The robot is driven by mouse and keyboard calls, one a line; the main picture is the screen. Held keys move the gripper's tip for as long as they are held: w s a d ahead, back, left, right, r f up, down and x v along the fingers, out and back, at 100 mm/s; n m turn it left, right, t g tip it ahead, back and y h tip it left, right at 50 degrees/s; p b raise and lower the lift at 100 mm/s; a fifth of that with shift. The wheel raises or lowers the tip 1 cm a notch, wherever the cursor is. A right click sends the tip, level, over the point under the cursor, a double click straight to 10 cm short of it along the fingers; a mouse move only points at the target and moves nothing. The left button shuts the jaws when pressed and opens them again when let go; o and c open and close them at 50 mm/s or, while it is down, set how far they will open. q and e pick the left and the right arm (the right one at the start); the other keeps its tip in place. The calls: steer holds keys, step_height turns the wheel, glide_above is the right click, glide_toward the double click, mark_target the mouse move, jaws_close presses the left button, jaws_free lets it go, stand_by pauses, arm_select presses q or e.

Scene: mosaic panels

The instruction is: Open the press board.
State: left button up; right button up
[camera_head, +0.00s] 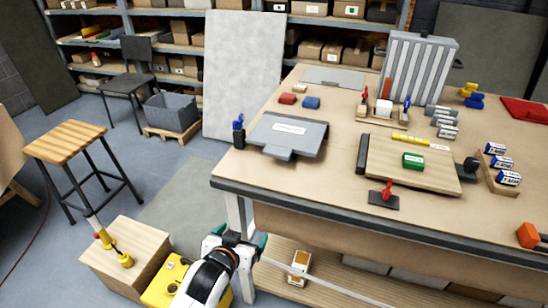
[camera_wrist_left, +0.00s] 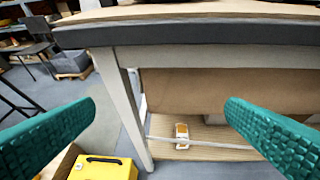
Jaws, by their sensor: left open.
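A flat grey board with a white label and a front tab (camera_head: 290,134) lies on the workbench, left of centre; it looks like the press board and appears lowered. A wooden board (camera_head: 440,172) with dark end pieces lies to its right, so I cannot be sure which is meant. My left gripper (camera_head: 242,236) is open and empty, below the bench's front edge and apart from both boards. Its green fingers (camera_wrist_left: 160,125) are spread wide in the left wrist view, facing the bench front and leg. My right gripper is not in view.
The workbench (camera_head: 235,175) edge and leg (camera_wrist_left: 125,110) stand close ahead of my left gripper. A yellow case (camera_head: 165,282), a wooden box (camera_head: 120,245) and a stool (camera_head: 68,143) are at left. A blue-and-black clamp (camera_head: 239,131) stands beside the grey board.

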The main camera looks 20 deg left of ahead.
mark_target(275, 156)
arm_select(q)
steer(key=w+d+r+t+h, duration=0.1)
steer(key=w+r+t, duration=0.5)
steer(key=w+r, duration=0.35)
steer(key=w, duration=0.4)
steer(key=w+p, duration=0.1)
steer(key=w, duration=0.6)
steer(key=shift+w+d+f, duration=0.3)
steer(key=shift+w+d, duration=0.05)
steer(key=shift+w, duration=0.05)
